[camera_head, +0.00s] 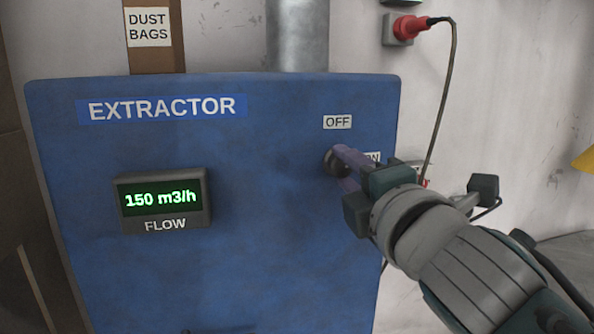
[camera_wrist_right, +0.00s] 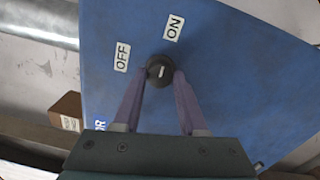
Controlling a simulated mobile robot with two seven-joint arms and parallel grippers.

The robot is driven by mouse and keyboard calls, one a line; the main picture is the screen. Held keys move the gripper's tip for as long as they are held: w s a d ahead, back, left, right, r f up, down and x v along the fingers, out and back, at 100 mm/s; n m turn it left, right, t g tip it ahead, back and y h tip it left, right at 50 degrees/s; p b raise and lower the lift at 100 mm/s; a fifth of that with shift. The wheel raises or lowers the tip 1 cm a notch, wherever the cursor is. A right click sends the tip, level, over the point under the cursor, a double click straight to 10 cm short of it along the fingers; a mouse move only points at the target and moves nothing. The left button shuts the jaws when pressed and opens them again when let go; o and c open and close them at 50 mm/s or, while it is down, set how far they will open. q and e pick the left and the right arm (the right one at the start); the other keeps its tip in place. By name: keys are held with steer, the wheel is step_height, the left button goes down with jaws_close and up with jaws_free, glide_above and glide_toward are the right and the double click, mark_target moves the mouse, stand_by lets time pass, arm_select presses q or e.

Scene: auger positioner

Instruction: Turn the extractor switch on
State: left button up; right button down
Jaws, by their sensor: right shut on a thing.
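The extractor switch is a round black knob (camera_head: 334,162) on the front of the blue extractor cabinet (camera_head: 270,240). It also shows in the right wrist view (camera_wrist_right: 159,70), with a small white mark on its face; I cannot tell clearly which label the mark points to. An OFF label (camera_head: 337,122) is above the knob and an ON label (camera_wrist_right: 173,28) is beside it, partly hidden by my gripper in the head view. My right gripper (camera_head: 338,158) is shut on the knob, its two purple fingers on either side. My left gripper is not in view.
A flow display (camera_head: 162,199) on the cabinet is lit green and reads 150 m3/h. A grey metal duct (camera_head: 298,35) rises behind the cabinet. A red plug (camera_head: 408,28) with a hanging cable is on the wall at the right. A dust bags box (camera_head: 152,55) is behind.

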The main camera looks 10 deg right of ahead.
steer(key=shift+m, duration=0.3)
stand_by(0.4)
steer(key=shift+c, duration=2.2)
jaws_free()
steer(key=s+b, duration=0.1)
steer(key=s, duration=0.9)
steer(key=shift+d+f+b, duration=0.15)
steer(key=shift+b, duration=0.2)
